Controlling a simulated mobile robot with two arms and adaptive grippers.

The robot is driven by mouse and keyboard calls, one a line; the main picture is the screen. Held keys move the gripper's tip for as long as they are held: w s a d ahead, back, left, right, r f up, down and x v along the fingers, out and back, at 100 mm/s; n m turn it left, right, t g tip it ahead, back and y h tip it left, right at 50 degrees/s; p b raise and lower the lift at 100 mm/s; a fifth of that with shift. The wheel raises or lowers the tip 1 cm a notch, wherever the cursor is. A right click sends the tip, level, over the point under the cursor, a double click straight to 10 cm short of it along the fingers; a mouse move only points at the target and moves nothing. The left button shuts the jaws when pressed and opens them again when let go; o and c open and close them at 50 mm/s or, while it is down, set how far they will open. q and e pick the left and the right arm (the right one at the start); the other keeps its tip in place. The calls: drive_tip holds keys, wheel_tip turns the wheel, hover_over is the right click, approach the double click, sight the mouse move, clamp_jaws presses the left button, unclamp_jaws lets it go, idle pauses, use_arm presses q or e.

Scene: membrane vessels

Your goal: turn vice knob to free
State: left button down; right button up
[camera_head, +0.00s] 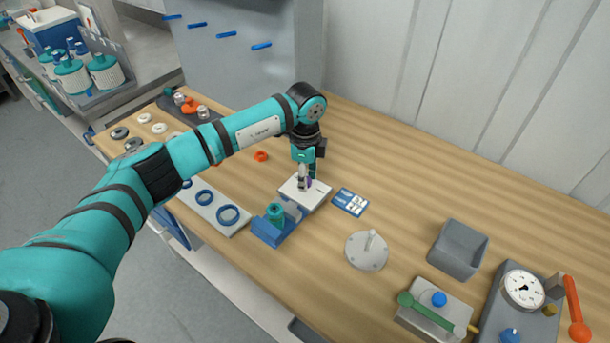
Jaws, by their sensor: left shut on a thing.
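The vice appears to be the blue block (268,234) near the table's front edge, with a teal knob (275,212) on top and a grey part at its right. A white plate (295,194) lies just behind it. My left gripper (304,182) points down over the white plate, behind and right of the teal knob and apart from it. It is shut on a small purple part (308,183), mostly hidden by the fingers. Whether that part touches the plate I cannot tell. My right gripper is out of view.
A blue-and-white card (350,202) lies right of the plate. Beyond it are a round grey plate with a post (367,252), a grey bin (458,248), a green-handled device (432,308) and a dial gauge (523,289). Blue rings (228,215) lie left.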

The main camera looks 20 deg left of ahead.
use_arm(q)
drive_tip(key=shift+w+r, duration=0.1)
drive_tip(key=shift+r, duration=0.1)
idle(0.4)
drive_tip(key=c, duration=1)
unclamp_jaws()
drive_tip(key=shift+c, duration=0.2)
drive_tip(key=shift+o, duration=0.5)
drive_tip(key=shift+f, duration=0.1)
wheel_tip(320, 180, up, 12)
